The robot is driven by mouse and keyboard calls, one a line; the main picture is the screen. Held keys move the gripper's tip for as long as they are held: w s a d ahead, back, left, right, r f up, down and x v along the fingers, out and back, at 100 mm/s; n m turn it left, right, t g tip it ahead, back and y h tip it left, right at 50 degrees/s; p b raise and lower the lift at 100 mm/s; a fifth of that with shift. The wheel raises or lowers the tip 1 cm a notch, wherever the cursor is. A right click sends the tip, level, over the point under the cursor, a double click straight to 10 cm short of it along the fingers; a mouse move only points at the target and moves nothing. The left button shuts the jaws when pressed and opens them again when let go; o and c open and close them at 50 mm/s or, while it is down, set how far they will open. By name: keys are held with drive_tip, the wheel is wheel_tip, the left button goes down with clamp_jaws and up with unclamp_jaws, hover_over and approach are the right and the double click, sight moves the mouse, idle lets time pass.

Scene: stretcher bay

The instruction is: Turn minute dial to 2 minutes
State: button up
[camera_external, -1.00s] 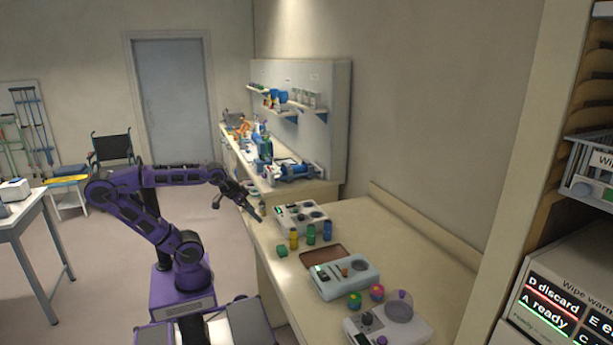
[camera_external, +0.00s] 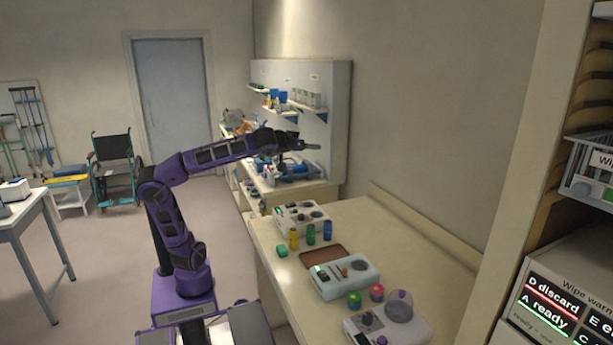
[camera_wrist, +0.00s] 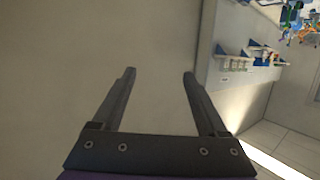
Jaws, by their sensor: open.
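Three white devices stand on the near bench. The far device (camera_external: 287,222) has round dark dials on top. The middle device (camera_external: 330,290) has a slot and a round dark part. My gripper (camera_external: 308,146) is raised in the air above and beyond the far device. In the wrist view my gripper (camera_wrist: 159,76) is open and empty, facing a bare wall; no dial shows there.
Yellow (camera_external: 294,239), blue (camera_external: 327,231) and green containers stand between the far and middle devices. A brown tray (camera_external: 318,251) lies beside the middle device. A cluttered second bench and shelves (camera_wrist: 236,63) lie beyond. The bench's right side is bare.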

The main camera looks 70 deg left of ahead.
drive_tip(key=w+d+r+n+t+h, duration=0.15)
drive_tip(key=d+r, duration=0.25)
drive_tip(key=r, duration=0.5)
drive_tip(key=d+r+n+t+h, duration=0.2)
drive_tip(key=d+r+t+h, duration=0.15)
drive_tip(key=r, duration=0.55)
drive_tip(key=a+r+t+y, duration=0.1)
drive_tip(key=a+r+t, duration=0.1)
drive_tip(key=a+r, duration=0.7)
drive_tip(key=w+a+f+m+g+h, duration=0.2)
drive_tip(key=w+a+f+m+g, duration=0.1)
drive_tip(key=w+f, duration=0.7)
drive_tip(key=w+d+f+m+g+h, duration=0.25)
drive_tip(key=d+f, duration=0.35)
drive_tip(key=f, duration=0.4)
drive_tip(key=m+g+p, duration=0.3)
drive_tip(key=m+g, duration=0.3)
drive_tip(key=g, duration=0.4)
approach(367, 316)
drive_tip(key=shift+t+h, duration=0.25)
drive_tip(key=shift+h, duration=0.1)
drive_tip(key=x, duration=0.9)
drive_tip(key=shift+s+a+f, duration=0.1)
drive_tip(key=shift+s+a, duration=0.05)
drive_tip(key=shift+a, duration=0.2)
